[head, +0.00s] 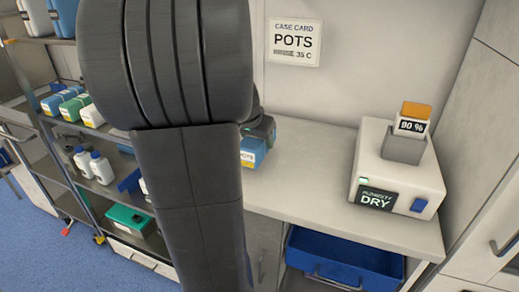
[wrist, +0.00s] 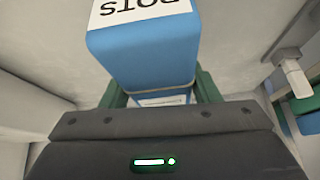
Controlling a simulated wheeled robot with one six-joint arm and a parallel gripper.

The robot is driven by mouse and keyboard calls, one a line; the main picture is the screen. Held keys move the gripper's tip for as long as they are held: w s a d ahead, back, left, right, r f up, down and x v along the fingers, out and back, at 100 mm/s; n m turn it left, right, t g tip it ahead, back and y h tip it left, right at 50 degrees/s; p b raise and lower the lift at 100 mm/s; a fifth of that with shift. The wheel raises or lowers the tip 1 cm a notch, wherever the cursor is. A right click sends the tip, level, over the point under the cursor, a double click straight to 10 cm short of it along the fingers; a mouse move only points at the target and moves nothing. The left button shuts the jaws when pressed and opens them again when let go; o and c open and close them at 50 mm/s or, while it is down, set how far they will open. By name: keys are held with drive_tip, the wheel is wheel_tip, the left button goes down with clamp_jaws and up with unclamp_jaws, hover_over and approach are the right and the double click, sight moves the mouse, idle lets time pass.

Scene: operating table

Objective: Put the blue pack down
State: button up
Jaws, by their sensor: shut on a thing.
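The blue pack (wrist: 145,58) is held between the green fingers of my gripper (wrist: 160,90) in the wrist view. A white label on it reads POTS, upside down in that view. In the head view the blue pack (head: 256,148) shows just right of my arm, over the left part of the grey counter (head: 310,165). My arm hides part of it. I cannot tell whether its underside touches the counter. My gripper (head: 262,130) is mostly hidden behind my arm there.
A case card (head: 294,42) reading POTS hangs on the wall. A white device (head: 398,175) marked DRY stands on the right of the counter. The middle of the counter is clear. A blue bin (head: 345,258) sits below. A shelf rack (head: 75,125) with several packs and bottles stands left.

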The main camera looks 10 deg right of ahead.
drive_tip(key=shift+f, duration=1.55)
drive_tip(key=shift+f+b, duration=0.1)
drive_tip(key=shift+b, duration=0.2)
drive_tip(key=shift+f, duration=0.15)
drive_tip(key=o, duration=1.1)
drive_tip(key=shift+o, duration=0.2)
drive_tip(key=shift+a+r, duration=0.1)
drive_tip(key=shift+r, duration=0.45)
drive_tip(key=p+v, duration=0.1)
drive_tip(key=v, duration=1)
drive_tip(key=shift+s+r, duration=0.15)
